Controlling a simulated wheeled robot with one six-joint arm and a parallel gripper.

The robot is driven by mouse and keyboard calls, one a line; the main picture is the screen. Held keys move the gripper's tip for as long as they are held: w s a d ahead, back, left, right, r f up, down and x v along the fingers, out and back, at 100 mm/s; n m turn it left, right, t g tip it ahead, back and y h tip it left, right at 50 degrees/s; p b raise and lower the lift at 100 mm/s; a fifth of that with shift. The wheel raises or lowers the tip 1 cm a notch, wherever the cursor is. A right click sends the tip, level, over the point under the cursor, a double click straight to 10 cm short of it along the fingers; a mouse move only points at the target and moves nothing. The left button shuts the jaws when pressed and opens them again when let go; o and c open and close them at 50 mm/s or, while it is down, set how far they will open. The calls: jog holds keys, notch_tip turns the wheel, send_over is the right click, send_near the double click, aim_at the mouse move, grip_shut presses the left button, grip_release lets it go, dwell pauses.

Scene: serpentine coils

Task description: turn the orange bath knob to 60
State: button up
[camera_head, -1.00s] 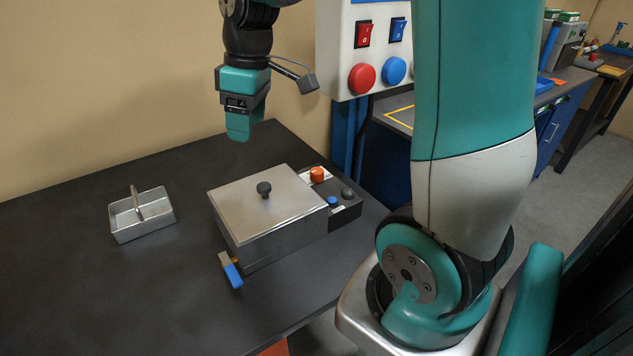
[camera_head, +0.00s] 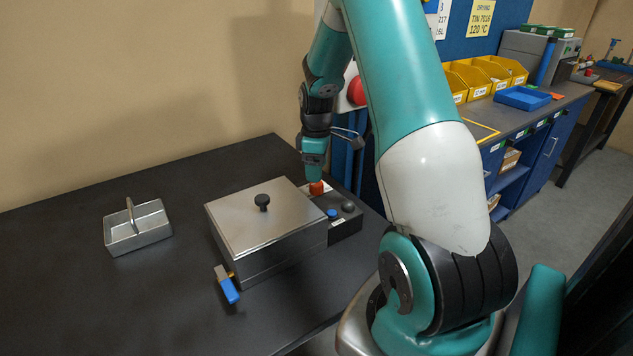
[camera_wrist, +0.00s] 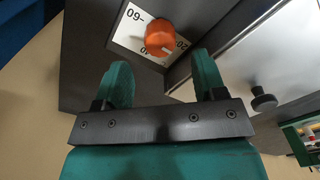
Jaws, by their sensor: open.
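The orange bath knob (camera_head: 316,188) sits on the dark control panel at the right end of the metal bath (camera_head: 262,222). In the wrist view the knob (camera_wrist: 160,38) has a pale pointer line and stands on a white label plate (camera_wrist: 132,30) with printed numbers, partly hidden by the knob. The line lies towards the lower right. My gripper (camera_head: 314,176) points down just above the knob in the head view. In the wrist view my gripper (camera_wrist: 163,75) is open, its fingers apart and empty, with the knob beyond the fingertips.
The bath's lid has a black knob (camera_head: 262,202). A blue button (camera_head: 332,214) and a dark knob (camera_head: 348,207) sit on the panel. A blue-handled valve (camera_head: 228,285) sticks out in front. A metal caddy (camera_head: 137,228) stands at left, with clear table around it.

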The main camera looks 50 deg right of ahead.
aim_at(316, 184)
jog(key=shift+f+p, duration=0.3)
jog(key=shift+f, duration=2.4)
jog(key=c, duration=0.9)
